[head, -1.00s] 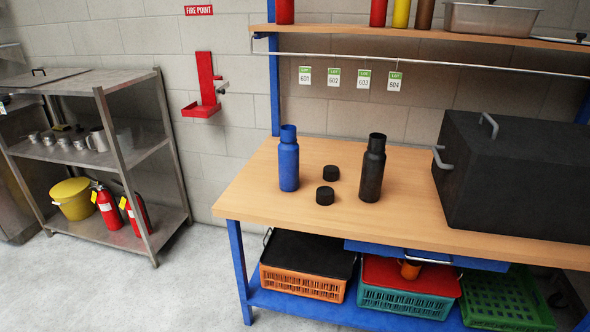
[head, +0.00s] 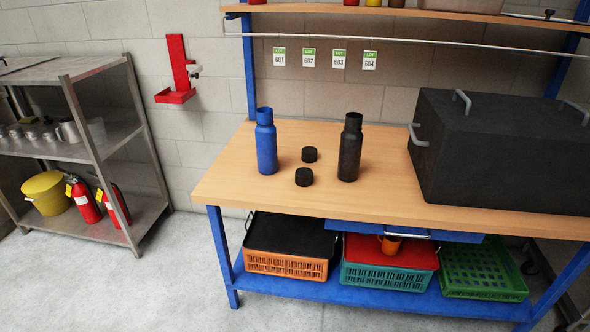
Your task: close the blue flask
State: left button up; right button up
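The blue flask (head: 266,142) stands upright and open at the top on the wooden bench top (head: 232,175), left of its middle. A black flask (head: 350,148) stands upright to its right, also with no cap on. Two black caps lie on the bench between the flasks: a nearer cap (head: 304,177) and a farther cap (head: 310,154). I cannot tell from their looks which cap belongs to which flask. Neither of my grippers is in view.
A large black box (head: 500,155) with metal handles fills the bench's right side. A shelf (head: 420,12) and rail run above. Crates, including an orange crate (head: 286,262), sit below. A steel rack (head: 95,150) stands left. The bench's front left is clear.

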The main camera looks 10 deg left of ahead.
aim_at(264, 130)
jog(key=j+z, duration=0.1)
jog(key=z, duration=0.25)
jog(key=i+j+z, duration=0.1)
jog(key=z, duration=0.25)
jog(key=i+j+z, duration=0.1)
jog(key=z, duration=0.25)
jog(key=i+j+z, duration=0.1)
jog(key=j+z, duration=0.15)
jog(key=j, duration=0.25)
jog(key=j+z, duration=0.3)
jog(key=j, duration=0.8)
jog(key=i+j, duration=0.1)
jog(key=j, duration=0.45)
jog(key=z, duration=0.05)
